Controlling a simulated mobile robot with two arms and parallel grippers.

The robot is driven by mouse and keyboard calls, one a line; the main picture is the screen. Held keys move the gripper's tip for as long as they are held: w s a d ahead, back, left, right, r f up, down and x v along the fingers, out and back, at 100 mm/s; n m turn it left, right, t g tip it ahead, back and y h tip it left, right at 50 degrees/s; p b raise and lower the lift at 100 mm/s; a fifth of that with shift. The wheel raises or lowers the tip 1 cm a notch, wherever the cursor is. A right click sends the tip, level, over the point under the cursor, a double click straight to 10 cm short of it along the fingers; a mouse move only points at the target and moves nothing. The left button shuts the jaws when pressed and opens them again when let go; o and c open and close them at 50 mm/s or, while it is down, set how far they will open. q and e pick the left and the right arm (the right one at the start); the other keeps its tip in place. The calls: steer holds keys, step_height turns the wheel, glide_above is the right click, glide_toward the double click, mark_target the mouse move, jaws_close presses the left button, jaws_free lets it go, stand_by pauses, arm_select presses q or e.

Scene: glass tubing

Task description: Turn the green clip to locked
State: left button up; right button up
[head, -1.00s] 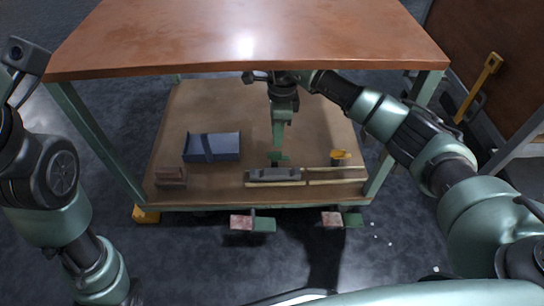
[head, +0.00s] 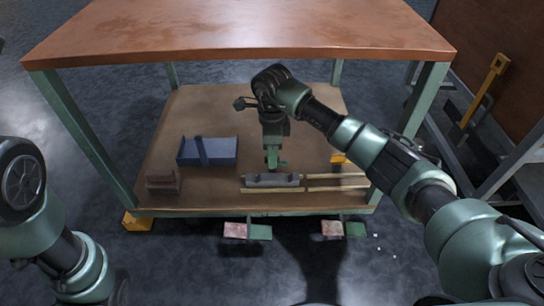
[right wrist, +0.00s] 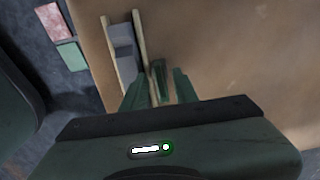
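The green clip (head: 283,164) is a small dark green piece at the back of a grey block (head: 262,181) on the lower shelf. In the right wrist view the clip (right wrist: 158,78) stands between the fingertips of my right gripper (right wrist: 159,88), with gaps visible beside it. My right gripper (head: 272,160) points down at the clip, open around it, and covers part of it in the head view. I cannot tell whether a finger touches it. My left gripper is out of view; only part of my left arm shows.
The copper-coloured tabletop (head: 240,30) hangs over the shelf (head: 205,115). Pale rails (head: 335,189) run beside the grey block. A blue box (head: 220,152) and a brown block (head: 163,181) stand left, a yellow piece (head: 338,158) right. Red-and-green plates (head: 236,230) (head: 332,229) show in front.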

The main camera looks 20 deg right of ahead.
steer(key=shift+c, duration=0.3)
jaws_close()
steer(key=shift+r, duration=0.1)
